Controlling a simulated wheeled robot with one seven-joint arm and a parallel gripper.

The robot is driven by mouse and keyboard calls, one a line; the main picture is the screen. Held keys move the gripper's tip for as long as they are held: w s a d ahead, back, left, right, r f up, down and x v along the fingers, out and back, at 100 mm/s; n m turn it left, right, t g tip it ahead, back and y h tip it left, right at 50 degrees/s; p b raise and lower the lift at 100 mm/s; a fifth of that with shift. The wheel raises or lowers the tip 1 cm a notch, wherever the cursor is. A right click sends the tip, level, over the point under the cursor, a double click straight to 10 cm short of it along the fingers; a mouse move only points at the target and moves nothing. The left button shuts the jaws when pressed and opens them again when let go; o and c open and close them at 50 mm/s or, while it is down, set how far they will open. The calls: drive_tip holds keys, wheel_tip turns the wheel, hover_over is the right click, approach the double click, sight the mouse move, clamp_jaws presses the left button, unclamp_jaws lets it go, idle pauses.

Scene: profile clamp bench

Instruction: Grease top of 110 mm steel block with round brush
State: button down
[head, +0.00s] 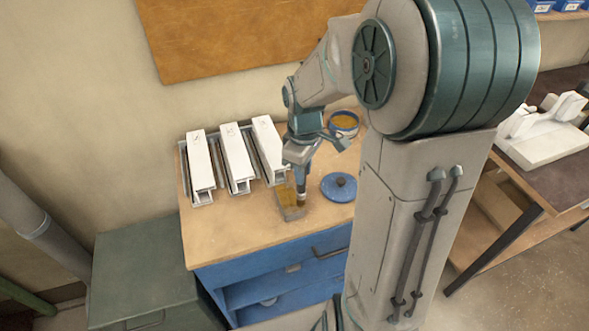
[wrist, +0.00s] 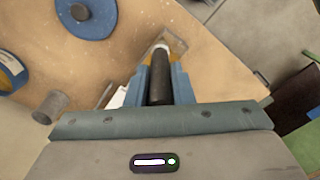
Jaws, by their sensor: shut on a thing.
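My gripper (head: 299,160) points down over the bench and is shut on the round brush. The brush's dark handle (wrist: 158,78) runs between the blue fingers in the wrist view. In the head view the brush's lower end (head: 301,196) is at the right part of the steel block's top; whether it touches is hard to tell. The steel block (head: 289,212) lies near the bench's front edge, with a yellowish-brown coat on its top. It also shows partly behind the brush in the wrist view (wrist: 178,46). The bristles are mostly hidden.
Several white profiles (head: 235,158) lie left of my gripper. A blue lid (head: 339,187) with a dark knob lies right of the block. An open tin (head: 343,122) with amber contents stands behind. A grey cylinder (wrist: 50,107) stands near the tin. The bench's front left is clear.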

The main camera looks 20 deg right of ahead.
wheel_tip(320, 180, up, 2)
drive_tip(key=shift+w+r+p, duration=0.1)
drive_tip(key=shift+p, duration=0.25)
drive_tip(key=shift+a+r+p, duration=0.15)
drive_tip(key=shift+r+p, duration=0.5)
drive_tip(key=shift+r, duration=0.1)
drive_tip(key=shift+r+p, duration=1.75)
drive_tip(key=shift+r, duration=0.45)
